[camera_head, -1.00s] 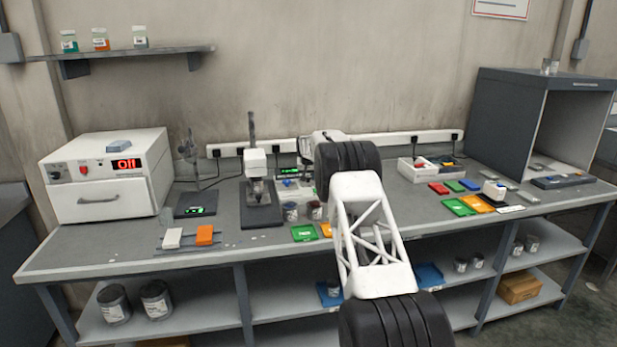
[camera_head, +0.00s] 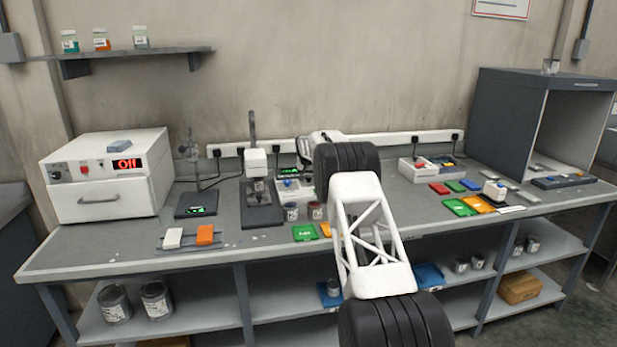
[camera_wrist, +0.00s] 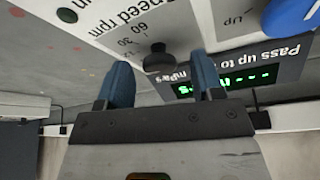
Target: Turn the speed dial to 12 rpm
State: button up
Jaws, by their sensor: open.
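The speed dial (camera_wrist: 158,60) is a small black knob on a white panel in the wrist view. The panel appears upside down, with "Speed rpm" and the marks 60, 30 and 12 beside the knob. I cannot make out which mark it points to. My gripper (camera_wrist: 161,68) has two blue fingers, spread apart with the dial between their tips. Clear gaps show on both sides, so neither finger visibly touches it. In the head view my arm hides the gripper and the dial.
A display panel (camera_wrist: 235,82) with green dashes and a blue knob (camera_wrist: 292,16) are right of the dial. A black round part (camera_wrist: 67,15) is at the left.

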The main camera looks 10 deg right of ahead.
jog(key=shift+s+r, duration=0.1)
jog(key=shift+r, duration=0.05)
jog(key=d+v, duration=0.1)
jog(key=v, duration=0.6)
jog(key=shift+a+r, duration=0.25)
jog(key=shift+a, duration=0.3)
jog(key=shift+s+r, duration=0.1)
jog(key=s+a+r, duration=0.3)
jog(key=s+r, duration=1.2)
jog(key=s, duration=0.3)
jog(key=s+a+r+n, duration=0.15)
jog(key=s+r, duration=0.25)
jog(key=s, duration=0.8)
jog(key=s+a+r, duration=0.2)
jog(key=s+r, duration=0.1)
jog(key=s, duration=0.9)
jog(key=s+a+f+g+y, duration=0.1)
jog(key=s+a, duration=0.1)
jog(key=s, duration=2.4)
jog(key=s+f+n, duration=0.1)
jog(key=s+f, duration=0.4)
jog(key=s, duration=0.7)
jog(key=s+a+f, duration=0.1)
jog(key=s+f, duration=0.4)
jog(key=s, duration=0.8)
jog(key=shift+a+f+n+g, duration=0.25)
jog(key=shift+a+n+g, duration=0.1)
jog(key=shift+g, duration=0.05)
